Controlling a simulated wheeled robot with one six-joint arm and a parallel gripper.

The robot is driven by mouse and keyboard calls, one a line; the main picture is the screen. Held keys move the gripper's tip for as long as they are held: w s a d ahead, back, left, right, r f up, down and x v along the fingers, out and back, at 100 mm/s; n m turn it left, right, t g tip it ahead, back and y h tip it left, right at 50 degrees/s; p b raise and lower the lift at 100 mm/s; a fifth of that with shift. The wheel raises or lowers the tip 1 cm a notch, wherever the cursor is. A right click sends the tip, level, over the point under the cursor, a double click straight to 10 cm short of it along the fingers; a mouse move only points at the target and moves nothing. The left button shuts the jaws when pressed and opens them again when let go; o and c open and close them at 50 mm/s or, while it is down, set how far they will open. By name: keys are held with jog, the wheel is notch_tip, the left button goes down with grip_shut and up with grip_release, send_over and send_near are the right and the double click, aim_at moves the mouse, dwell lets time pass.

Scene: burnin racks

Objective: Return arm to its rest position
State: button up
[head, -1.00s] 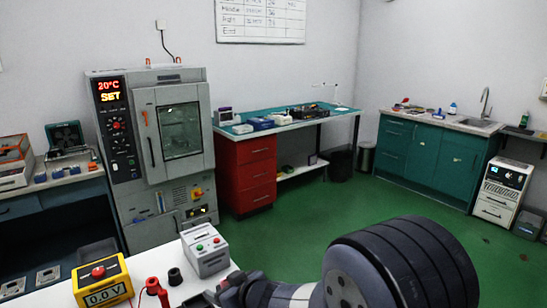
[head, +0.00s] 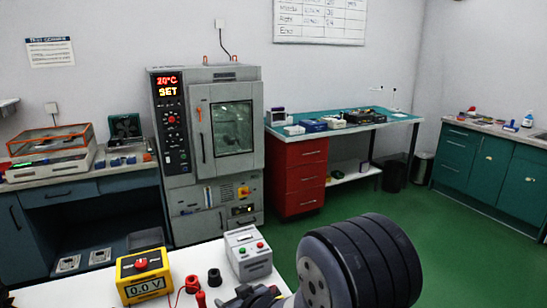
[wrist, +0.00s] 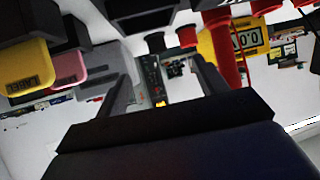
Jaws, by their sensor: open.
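My gripper (head: 252,297) shows only partly at the bottom of the head view, by the front of the white bench (head: 205,262). My thick ribbed black arm joint stands to its right and hides part of the bench and floor. In the wrist view, my gripper (wrist: 163,85) has two dark fingers spread apart with nothing seen between them. That picture looks upside down. On the bench are a yellow meter (head: 142,272) reading 0.0, red and black posts (head: 203,285), and a grey box (head: 248,252) with red and green buttons.
A grey oven (head: 207,150) showing 20°C and SET stands behind the bench. A red drawer unit (head: 298,178) carries a teal worktop. Green cabinets (head: 480,160) stand at the right. The green floor (head: 450,240) is open there.

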notch_tip(320, 180, down, 4)
jog(key=shift+r, duration=0.25)
jog(key=shift+s+d+r, duration=0.2)
jog(key=shift+s+r, duration=0.05)
